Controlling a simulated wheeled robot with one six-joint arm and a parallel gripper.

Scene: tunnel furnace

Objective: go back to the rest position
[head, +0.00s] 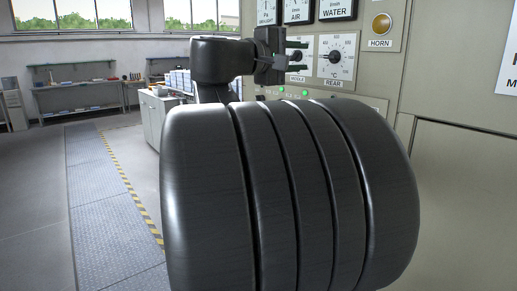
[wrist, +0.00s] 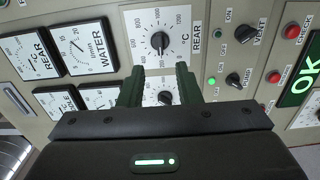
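A black knob (wrist: 165,98) on a white dial plate shows in the gap between the fingers. I cannot tell whether the fingers touch it. The REAR dial's black knob (wrist: 160,41) lies beyond the fingertips; it also shows in the head view (head: 334,57). My own dark arm hides much of the lower panel in the head view.
Gauges (head: 337,8), a yellow HORN button (head: 382,23) and, in the wrist view, the VENT knob (wrist: 245,34) and red buttons (wrist: 291,31) surround the gripper. Open floor (head: 110,190) lies left, with a white cabinet (head: 155,117) behind my arm.

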